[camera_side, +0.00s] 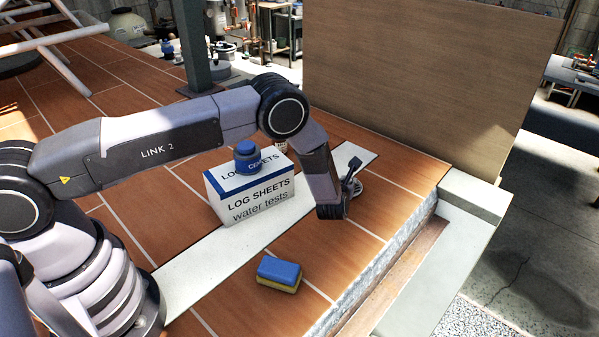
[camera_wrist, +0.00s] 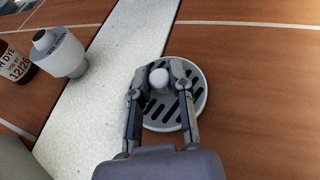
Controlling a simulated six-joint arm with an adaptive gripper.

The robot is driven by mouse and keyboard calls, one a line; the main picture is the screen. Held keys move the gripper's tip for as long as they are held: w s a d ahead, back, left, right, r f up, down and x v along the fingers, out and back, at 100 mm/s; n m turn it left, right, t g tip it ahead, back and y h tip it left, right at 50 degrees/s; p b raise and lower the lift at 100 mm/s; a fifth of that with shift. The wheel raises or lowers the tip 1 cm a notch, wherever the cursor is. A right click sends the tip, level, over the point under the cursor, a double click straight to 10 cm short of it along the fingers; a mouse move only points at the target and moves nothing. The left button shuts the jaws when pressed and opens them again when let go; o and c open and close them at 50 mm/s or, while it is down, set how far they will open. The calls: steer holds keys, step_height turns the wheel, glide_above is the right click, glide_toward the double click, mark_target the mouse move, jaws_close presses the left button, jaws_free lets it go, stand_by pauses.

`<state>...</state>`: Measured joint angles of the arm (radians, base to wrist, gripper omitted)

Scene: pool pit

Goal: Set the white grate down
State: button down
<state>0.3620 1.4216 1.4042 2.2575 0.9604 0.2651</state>
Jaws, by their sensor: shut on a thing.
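The white grate (camera_wrist: 166,116) is a round, slotted disc with a pale knob (camera_wrist: 159,80) standing up from it. My gripper (camera_wrist: 159,74) has a finger on each side of the knob and is shut on it. The grate lies flat over the brown tiles, just right of the pale strip in the wrist view.
A blue and yellow sponge (camera_side: 279,274) lies nearer the front. A white bottle (camera_wrist: 60,53) and a brown bottle (camera_wrist: 15,62) show left. A tall board (camera_side: 420,80) stands behind. The deck edge drops off right.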

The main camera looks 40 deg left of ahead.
steer(key=shift+f, duration=0.15)
steer(key=c, duration=1)
jaws_free()
